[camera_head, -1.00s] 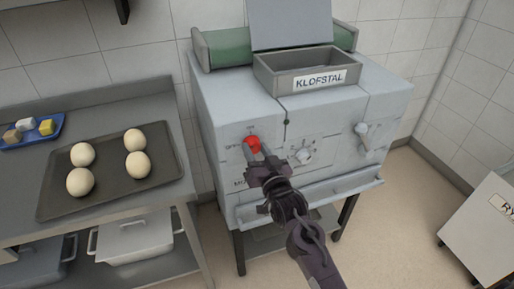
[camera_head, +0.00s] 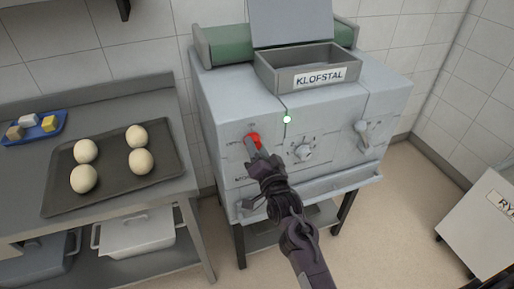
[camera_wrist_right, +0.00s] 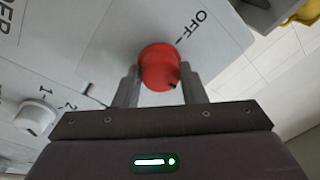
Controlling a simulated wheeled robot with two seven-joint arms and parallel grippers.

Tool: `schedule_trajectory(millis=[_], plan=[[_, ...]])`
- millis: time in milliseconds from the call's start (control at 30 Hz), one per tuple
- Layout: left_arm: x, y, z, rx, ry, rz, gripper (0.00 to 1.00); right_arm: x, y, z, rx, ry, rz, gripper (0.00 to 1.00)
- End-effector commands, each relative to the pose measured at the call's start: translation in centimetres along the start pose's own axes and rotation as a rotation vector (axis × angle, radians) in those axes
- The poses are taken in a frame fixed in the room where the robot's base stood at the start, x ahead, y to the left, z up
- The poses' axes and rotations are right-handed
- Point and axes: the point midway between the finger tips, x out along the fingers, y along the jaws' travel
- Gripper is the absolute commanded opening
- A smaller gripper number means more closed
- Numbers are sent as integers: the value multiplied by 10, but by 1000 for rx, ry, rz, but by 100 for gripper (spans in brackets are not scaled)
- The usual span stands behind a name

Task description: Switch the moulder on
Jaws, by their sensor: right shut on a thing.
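The moulder (camera_head: 230,105) is a grey machine with a hopper labelled KLOFSTAL, standing at the centre of the head view. Its red knob (camera_head: 253,138) sits on the left of the front panel. In the right wrist view the red knob (camera_wrist_right: 160,68) is between the two fingertips, near the OFF mark. The knob's pointer side is partly hidden. My left gripper is not in view.
A white dial (camera_head: 303,153) and a lever (camera_head: 362,132) are to the right on the panel. A steel table on the left holds a dark tray (camera_head: 60,200) with several dough balls (camera_head: 138,136) and a blue tray (camera_head: 10,141). A RY-labelled bin (camera_head: 480,235) stands at right.

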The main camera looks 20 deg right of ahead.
Motion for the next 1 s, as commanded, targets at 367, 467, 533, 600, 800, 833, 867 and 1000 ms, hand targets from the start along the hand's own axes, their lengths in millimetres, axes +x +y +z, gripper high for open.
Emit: schedule_trajectory(millis=[367, 467, 533, 600, 800, 833, 867, 1000], plan=[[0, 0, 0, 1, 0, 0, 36, 2, -4, -4, 4, 9, -9, 44], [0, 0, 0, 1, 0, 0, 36, 2, -4, -4, 3, 9, -8, 57], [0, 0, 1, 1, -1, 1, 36, 1, -3, -3, 3, 8, -6, 59], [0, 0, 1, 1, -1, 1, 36, 1, -3, -3, 3, 6, -5, 59], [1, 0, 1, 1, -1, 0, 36, -3, -1, -2, 2, 4, -3, 59], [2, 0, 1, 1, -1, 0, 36, -5, -1, -1, 2, 4, -3, 59], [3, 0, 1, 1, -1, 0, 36, -8, 0, -1, 2, 4, -2, 59], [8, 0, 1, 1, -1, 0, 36, -31, 1, 1, 2, 2, -1, 59]])
